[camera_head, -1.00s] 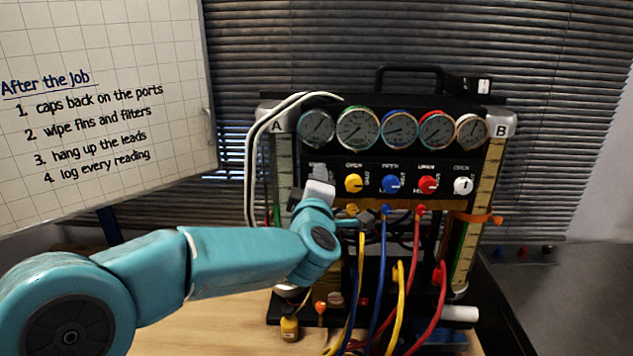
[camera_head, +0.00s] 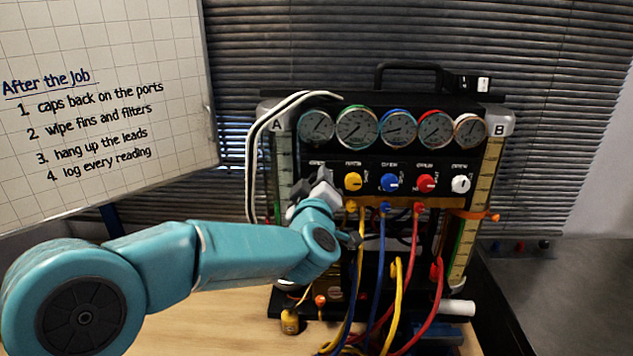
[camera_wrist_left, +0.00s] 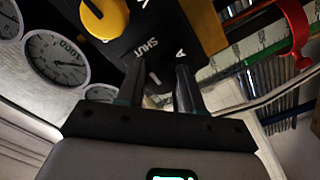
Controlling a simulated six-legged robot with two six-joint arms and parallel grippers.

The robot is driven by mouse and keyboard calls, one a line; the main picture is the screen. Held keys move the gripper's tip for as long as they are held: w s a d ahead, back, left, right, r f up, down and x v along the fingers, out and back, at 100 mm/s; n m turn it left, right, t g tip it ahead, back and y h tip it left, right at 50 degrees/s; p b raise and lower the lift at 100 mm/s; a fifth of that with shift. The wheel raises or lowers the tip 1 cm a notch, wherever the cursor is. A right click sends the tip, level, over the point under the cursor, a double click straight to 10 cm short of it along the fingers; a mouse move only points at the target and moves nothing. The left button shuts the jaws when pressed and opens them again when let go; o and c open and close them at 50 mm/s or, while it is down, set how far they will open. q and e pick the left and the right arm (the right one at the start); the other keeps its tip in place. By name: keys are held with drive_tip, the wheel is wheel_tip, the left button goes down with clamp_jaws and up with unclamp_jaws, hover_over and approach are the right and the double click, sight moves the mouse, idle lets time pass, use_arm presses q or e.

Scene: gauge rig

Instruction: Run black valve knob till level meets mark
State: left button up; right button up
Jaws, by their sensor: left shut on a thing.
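The black valve knob (camera_wrist_left: 155,82) shows in the wrist view as a dark shape with a white pointer line, between the two fingers of my left gripper (camera_wrist_left: 162,80). The fingers are shut on it. In the head view my left gripper (camera_head: 316,186) covers the knob at the left end of the valve row. Tube A (camera_head: 283,160) stands at the rig's left and tube B (camera_head: 490,170) at its right, with an orange band (camera_head: 485,217) around B. My right gripper is not in view.
Yellow (camera_head: 353,182), blue (camera_head: 390,183), red (camera_head: 426,183) and white (camera_head: 460,184) knobs sit right of my gripper, below several gauges. Coloured hoses hang below them. A small yellow bottle (camera_head: 289,321) stands at the rig's foot. White cables (camera_head: 255,150) loop at the left.

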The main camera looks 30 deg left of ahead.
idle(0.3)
use_arm(q)
drive_tip(key=o, duration=1)
drive_tip(key=shift+o, duration=0.2)
drive_tip(key=shift+s, duration=0.1)
drive_tip(key=b+v, duration=0.3)
drive_tip(key=v, duration=1.3)
drive_tip(key=shift+s, duration=0.1)
